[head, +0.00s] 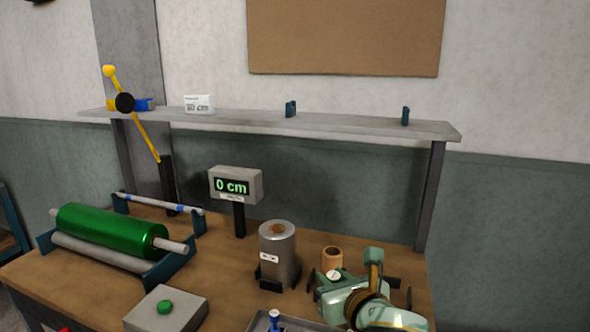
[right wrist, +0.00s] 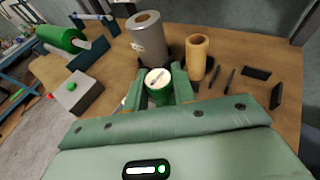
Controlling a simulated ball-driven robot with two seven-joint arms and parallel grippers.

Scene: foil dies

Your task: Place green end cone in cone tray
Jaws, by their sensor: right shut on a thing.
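The green end cone (right wrist: 160,97), with a pale round top, is between the two fingers of my right gripper (right wrist: 158,92) in the right wrist view. In the head view only its pale top (head: 333,274) shows clearly, and my right gripper (head: 332,285) is shut on it at the lower right of the bench. The cone's lower end is hidden. A grey metal tray (head: 258,323), which I take for the cone tray, is cut off by the bottom edge, left of the gripper. A blue and white piece (head: 275,318) stands at it. My left gripper is not in view.
A silver roll (head: 277,252) and a tan tube (head: 332,260) stand close behind my right gripper. The green foil roll (head: 110,232) lies in a cradle at left. A grey button box (head: 166,310) and a "0 cm" display (head: 236,186) stand on the bench under a shelf (head: 270,121).

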